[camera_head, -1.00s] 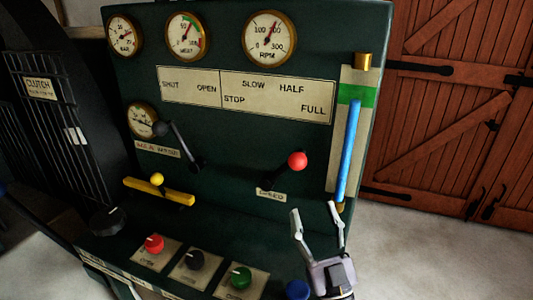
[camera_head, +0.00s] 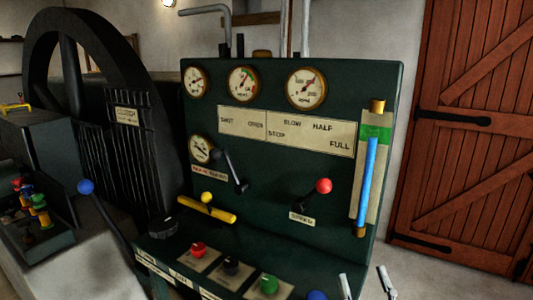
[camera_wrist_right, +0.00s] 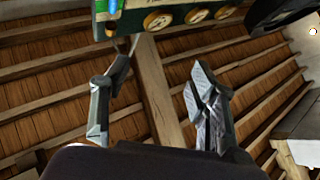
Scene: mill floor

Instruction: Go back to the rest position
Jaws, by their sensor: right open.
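My right gripper (camera_head: 366,284) shows only by its two fingertips at the bottom edge of the head view, in front of the lower right of the dark green control panel (camera_head: 285,185). In the right wrist view the same gripper (camera_wrist_right: 160,90) has its two fingers spread wide with nothing between them. Its wrist camera looks up past the panel's gauges (camera_wrist_right: 158,20) to the roof beams. My left gripper is in neither view.
The panel carries a red-knobbed lever (camera_head: 323,186), a yellow bar (camera_head: 207,209), a black-knobbed lever (camera_head: 233,172) and several knobs on its ledge. A blue-knobbed lever (camera_head: 86,187) and a black flywheel (camera_head: 40,60) stand left. A wooden door (camera_head: 480,130) is at right.

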